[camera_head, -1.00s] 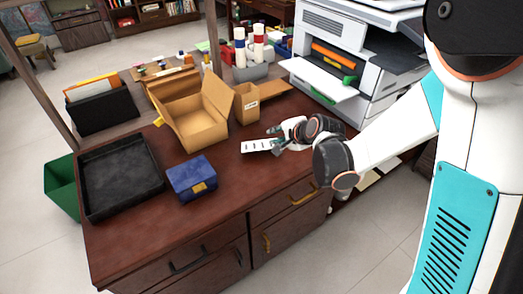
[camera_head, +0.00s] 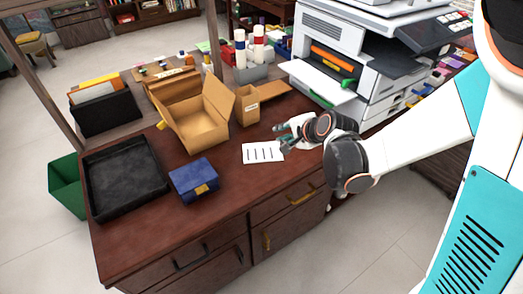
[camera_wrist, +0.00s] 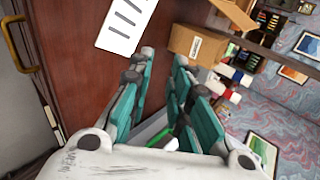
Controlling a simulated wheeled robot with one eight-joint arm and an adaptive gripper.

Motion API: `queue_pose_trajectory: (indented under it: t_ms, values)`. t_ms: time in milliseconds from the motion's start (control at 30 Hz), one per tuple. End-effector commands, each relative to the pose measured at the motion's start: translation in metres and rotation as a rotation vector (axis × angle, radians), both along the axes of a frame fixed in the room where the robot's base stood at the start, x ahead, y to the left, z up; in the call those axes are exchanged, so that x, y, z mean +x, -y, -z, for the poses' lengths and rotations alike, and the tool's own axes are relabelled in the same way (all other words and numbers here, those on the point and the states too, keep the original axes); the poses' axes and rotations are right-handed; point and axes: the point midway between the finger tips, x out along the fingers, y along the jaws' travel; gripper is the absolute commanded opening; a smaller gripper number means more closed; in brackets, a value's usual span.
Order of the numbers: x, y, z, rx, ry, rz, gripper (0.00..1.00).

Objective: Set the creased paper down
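The creased paper (camera_head: 262,153), a white sheet with a row of dark marks, lies on the brown desk top (camera_head: 225,222) in front of the small cardboard box. My gripper (camera_head: 284,137) is just to its right and low over the desk. In the wrist view the two teal fingers (camera_wrist: 165,57) are apart with nothing between them. The paper (camera_wrist: 124,24) lies beyond the tip of the left finger there, and part of it is cut off by the picture's top edge.
A blue box (camera_head: 193,180) and a black tray (camera_head: 124,177) stand on the left of the desk. An open cardboard box (camera_head: 202,120) and a small carton (camera_head: 248,104) stand behind the paper. A printer (camera_head: 350,60) is at the back right. The front middle of the desk is clear.

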Motion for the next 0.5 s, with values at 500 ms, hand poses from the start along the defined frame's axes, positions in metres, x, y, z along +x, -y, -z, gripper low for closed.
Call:
queue_pose_trajectory:
  t_ms: [500]
  values:
    - [-0.012, 0.007, -0.048, -0.001, 0.001, -0.001, 0.18]
